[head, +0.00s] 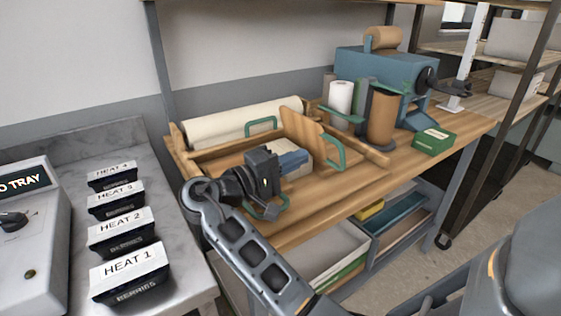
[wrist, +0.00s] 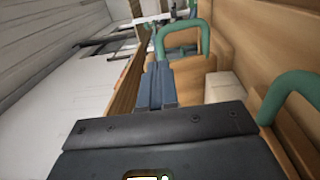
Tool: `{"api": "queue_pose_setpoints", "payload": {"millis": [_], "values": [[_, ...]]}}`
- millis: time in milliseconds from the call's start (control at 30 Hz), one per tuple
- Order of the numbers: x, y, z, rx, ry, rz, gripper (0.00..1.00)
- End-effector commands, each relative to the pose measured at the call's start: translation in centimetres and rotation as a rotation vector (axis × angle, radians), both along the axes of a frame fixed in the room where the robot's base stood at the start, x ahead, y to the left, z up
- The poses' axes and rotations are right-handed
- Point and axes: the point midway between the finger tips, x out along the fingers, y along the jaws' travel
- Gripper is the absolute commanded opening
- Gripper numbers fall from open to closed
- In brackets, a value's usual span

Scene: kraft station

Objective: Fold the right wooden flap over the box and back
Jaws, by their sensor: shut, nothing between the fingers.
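The right wooden flap (head: 301,128) stands raised at the right side of the folding station, with a green handle (head: 336,153) on its right edge. A pale tan box (head: 297,147) sits left of the flap, partly hidden by my gripper (head: 304,158). My gripper is shut and empty, with its blue-grey fingers in front of the box; I cannot tell whether they touch it. In the wrist view my gripper (wrist: 155,70) points toward a green handle (wrist: 183,27), apparently beyond the fingertips. The tan box (wrist: 222,86) shows right of the fingers, and another green handle (wrist: 291,88) is at the right.
A roll of white paper (head: 240,122) lies behind the station, near a back green handle (head: 262,122). Another green handle (head: 266,211) is below my gripper. A paper towel roll (head: 341,98), brown roll (head: 381,118) and green box (head: 433,141) stand right. The bench front is clear.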

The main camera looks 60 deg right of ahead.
Motion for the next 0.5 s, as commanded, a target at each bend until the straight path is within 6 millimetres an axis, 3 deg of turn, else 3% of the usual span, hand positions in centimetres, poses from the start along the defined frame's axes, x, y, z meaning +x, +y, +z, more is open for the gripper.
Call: {"api": "queue_pose_setpoints", "payload": {"millis": [200, 500], "values": [[-2.3, -3.6, 0.5, 0.001, -0.001, -0.002, 0.0], [-3.8, -6.1, 0.6, 0.0, -0.001, 0.001, 0.0]]}}
